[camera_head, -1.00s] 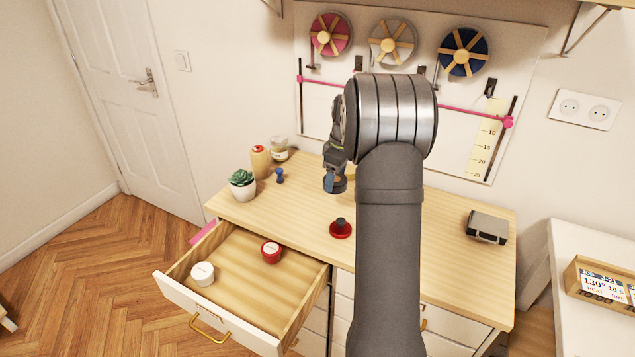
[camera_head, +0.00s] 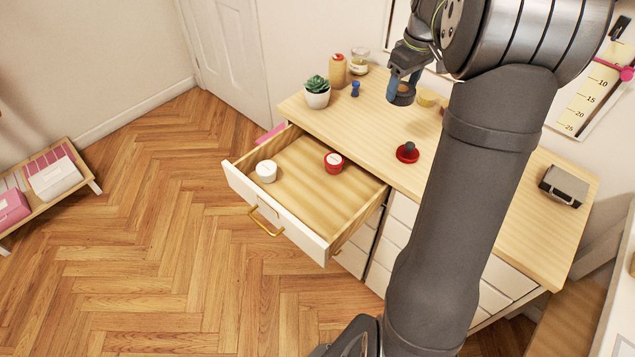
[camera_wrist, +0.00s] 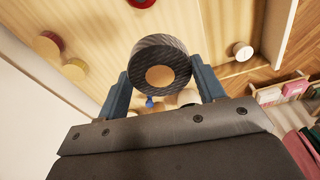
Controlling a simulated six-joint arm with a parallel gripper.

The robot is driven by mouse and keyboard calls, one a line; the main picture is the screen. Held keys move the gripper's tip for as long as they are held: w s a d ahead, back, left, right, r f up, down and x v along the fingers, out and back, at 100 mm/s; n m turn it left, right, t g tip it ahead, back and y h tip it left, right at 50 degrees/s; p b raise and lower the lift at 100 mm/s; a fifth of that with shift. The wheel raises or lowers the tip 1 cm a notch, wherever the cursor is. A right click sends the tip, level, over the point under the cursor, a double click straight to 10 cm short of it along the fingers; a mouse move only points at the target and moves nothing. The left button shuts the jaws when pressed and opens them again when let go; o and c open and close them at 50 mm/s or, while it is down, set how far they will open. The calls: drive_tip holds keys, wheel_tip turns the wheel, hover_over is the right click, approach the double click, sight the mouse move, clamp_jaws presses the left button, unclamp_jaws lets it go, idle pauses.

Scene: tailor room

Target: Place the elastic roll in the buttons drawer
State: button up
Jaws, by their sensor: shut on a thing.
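The elastic roll is a dark, ribbed roll with a tan core (camera_wrist: 174,53). My gripper (camera_wrist: 163,82) is shut on it, with a blue-grey finger on each side. In the head view my gripper (camera_head: 404,84) holds the roll (camera_head: 403,99) above the back of the wooden desk, behind and above a red-based dark-knobbed thing (camera_head: 408,152). A drawer (camera_head: 279,221) at the desk's left front stands pulled open. A white round tin (camera_head: 266,171) and a red round tin with a pale top (camera_head: 334,162) lie in it. I cannot read a buttons label on it.
A potted plant (camera_head: 317,93), an orange bottle (camera_head: 338,70), a jar (camera_head: 360,61) and a small blue thing (camera_head: 355,89) stand at the desk's back left. A dark box (camera_head: 564,186) lies at the right. The drawer floor has bare room around its tins.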

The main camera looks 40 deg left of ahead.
drive_tip(key=s+a+m, duration=0.2)
drive_tip(key=s, duration=0.9)
drive_tip(key=m, duration=0.3)
hover_over(329, 225)
drive_tip(key=shift+t, duration=0.3)
drive_tip(key=shift+s+d+f, duration=0.1)
drive_tip(key=shift+f, duration=7.75)
drive_tip(key=shift+d+f, duration=0.1)
drive_tip(key=shift+f, duration=7.75)
drive_tip(key=o, duration=0.5)
drive_tip(key=shift+f, duration=0.15)
drive_tip(key=o, duration=0.5)
drive_tip(key=r, duration=0.8)
drive_tip(key=d+r, duration=0.1)
drive_tip(key=r, duration=0.3)
drive_tip(key=shift+s+d+r, duration=0.1)
drive_tip(key=shift+s+r, duration=0.05)
drive_tip(key=shift+s, duration=0.25)
